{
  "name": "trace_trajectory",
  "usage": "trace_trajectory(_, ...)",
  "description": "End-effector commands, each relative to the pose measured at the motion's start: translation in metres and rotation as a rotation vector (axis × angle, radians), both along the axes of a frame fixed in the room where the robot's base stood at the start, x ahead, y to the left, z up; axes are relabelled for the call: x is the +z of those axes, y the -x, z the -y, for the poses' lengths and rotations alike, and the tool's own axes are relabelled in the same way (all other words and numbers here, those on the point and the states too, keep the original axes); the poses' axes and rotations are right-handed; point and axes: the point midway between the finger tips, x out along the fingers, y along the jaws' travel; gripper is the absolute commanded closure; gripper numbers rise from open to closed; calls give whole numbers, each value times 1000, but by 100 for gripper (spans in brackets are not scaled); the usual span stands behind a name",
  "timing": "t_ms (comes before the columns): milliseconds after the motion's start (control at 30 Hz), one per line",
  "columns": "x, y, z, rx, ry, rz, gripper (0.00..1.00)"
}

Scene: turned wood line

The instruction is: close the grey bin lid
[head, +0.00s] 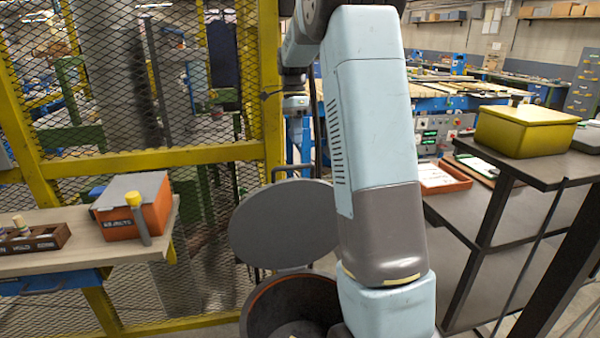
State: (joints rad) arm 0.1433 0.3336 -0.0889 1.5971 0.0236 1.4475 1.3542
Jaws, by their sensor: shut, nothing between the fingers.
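The grey bin lid (285,224) is a round dark disc. It stands raised and tilted up at the back of the round bin (262,312), with its broad face towards me. A small handle (292,170) shows at its top edge. The bin is dark with an orange inner rim, and its mouth is open. Something pale lies inside, too cut off to name. My gripper (295,132) points down above the lid, apart from it, and is shut and empty. My own arm hides the right edge of the lid and the right side of the bin.
A yellow mesh fence (150,158) stands behind the bin. On the left, a bench (95,255) holds an orange box (135,218) with a grey top and a wooden tray (32,238). On the right, a dark shelf (530,172) carries a yellow box (525,132).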

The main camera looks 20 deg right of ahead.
Motion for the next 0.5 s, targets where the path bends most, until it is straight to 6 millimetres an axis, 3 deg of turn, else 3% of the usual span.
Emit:
trace_trajectory(233, -28, -29, 18, -150, 28, -79, 100)
trace_trajectory(500, -45, -28, 19, -178, 33, -95, 100)
